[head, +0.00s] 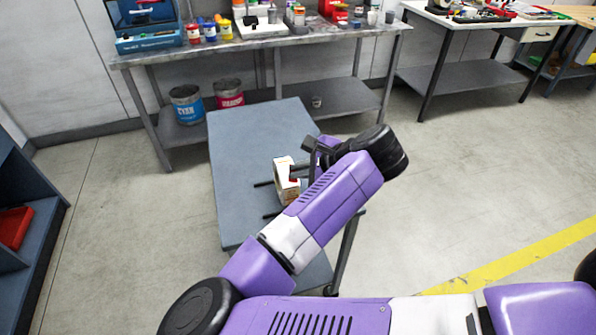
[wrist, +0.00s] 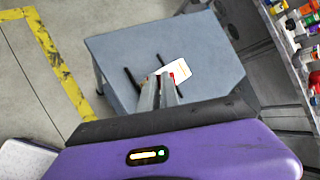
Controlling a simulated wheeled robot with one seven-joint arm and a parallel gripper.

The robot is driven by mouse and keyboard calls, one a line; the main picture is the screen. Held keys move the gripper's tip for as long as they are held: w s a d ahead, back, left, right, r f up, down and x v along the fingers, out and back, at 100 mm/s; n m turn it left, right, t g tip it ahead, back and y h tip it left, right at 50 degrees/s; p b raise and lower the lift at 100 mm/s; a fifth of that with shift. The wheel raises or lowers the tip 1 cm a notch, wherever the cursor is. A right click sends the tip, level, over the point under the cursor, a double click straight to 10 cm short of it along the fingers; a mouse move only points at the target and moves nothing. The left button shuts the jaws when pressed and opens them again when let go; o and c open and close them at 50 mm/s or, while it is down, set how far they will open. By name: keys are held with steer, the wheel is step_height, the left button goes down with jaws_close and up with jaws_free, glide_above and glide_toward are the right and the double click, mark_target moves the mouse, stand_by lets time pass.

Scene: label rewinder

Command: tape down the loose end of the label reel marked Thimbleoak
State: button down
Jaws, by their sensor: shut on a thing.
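A pale cream label reel (head: 286,186) is at the right part of the blue-grey table in the head view, close to my gripper. Its white face (wrist: 180,70) shows just beyond the fingertips in the wrist view. No name can be read on it, and no loose end can be made out. My gripper (wrist: 166,80) points down at the table and is shut on a small red piece (wrist: 172,76) at its tips, right beside the reel. I cannot tell whether the red piece touches the reel. In the head view my arm hides most of the gripper.
Dark rods (head: 264,183) stick out near the reel over the blue-grey table (head: 240,150). The table's left part is bare. A workbench (head: 290,36) with paint pots and small items stands behind, with a blue tin (head: 187,104) and a red tin (head: 229,93) below.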

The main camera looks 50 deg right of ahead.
steer(key=shift+w+d+f+b, duration=0.35)
steer(key=shift+w+f+b, duration=0.25)
steer(key=shift+f, duration=0.35)
steer(key=shift+w+d+f+b, duration=0.4)
steer(key=shift+w+f+b, duration=0.1)
steer(key=shift+f+b, duration=0.35)
steer(key=shift+w+d+f+b, duration=0.35)
steer(key=shift+w+f+b, duration=0.2)
steer(key=shift+f, duration=0.45)
steer(key=shift+w+f, duration=0.1)
steer(key=shift+f, duration=0.15)
steer(key=c, duration=1.6)
jaws_free()
steer(key=shift+d, duration=0.1)
steer(key=shift+o, duration=0.4)
steer(key=shift+s+r, duration=0.2)
steer(key=v, duration=0.7)
steer(key=shift+b, duration=0.3)
steer(key=shift+s, duration=0.1)
